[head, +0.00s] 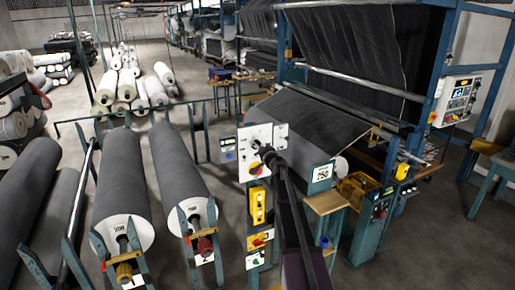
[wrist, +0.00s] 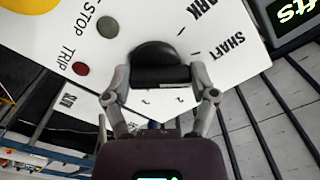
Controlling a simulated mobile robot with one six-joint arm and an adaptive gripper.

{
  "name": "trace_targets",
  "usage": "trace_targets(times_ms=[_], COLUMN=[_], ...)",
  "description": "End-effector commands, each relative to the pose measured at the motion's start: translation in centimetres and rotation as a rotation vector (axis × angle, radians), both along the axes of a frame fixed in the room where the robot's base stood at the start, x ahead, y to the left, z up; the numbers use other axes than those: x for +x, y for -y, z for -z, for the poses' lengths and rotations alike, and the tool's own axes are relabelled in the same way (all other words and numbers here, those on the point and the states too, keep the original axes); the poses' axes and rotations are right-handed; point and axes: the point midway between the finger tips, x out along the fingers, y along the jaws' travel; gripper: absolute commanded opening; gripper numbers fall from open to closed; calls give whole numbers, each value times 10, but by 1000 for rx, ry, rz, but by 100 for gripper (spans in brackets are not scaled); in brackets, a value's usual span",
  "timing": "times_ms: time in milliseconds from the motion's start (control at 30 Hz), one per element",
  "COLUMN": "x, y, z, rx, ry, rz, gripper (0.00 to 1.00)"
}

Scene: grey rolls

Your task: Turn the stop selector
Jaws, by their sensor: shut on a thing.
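The stop selector is a black knob (wrist: 154,54) on a white panel (wrist: 140,20) in the wrist view. The panel carries lettering that reads "STOP", "TRIP", "MARK" and "SHAFT". My gripper (wrist: 160,76) is shut on the knob, one finger on its left side and one on its right. In the head view, my gripper (head: 265,152) is at the face of the white panel (head: 246,132) and my dark arm reaches up to it from below. The knob is hidden there behind my gripper, and its pointer setting cannot be read.
A yellow box with buttons (head: 257,205) hangs below the panel. A machine with dark cloth (head: 315,125) stands right.

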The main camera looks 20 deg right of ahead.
Motion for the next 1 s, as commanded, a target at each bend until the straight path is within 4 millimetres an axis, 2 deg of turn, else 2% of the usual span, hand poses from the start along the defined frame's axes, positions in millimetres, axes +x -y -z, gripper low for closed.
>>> trace_targets(times_ms=[200,500,1000], x=[2,2,3], y=[0,1,1], z=[-2,-2,-2], rx=[201,399,473], ry=[-5,-13,-15], rz=[-2,-2,-2], gripper=[27,27,27])
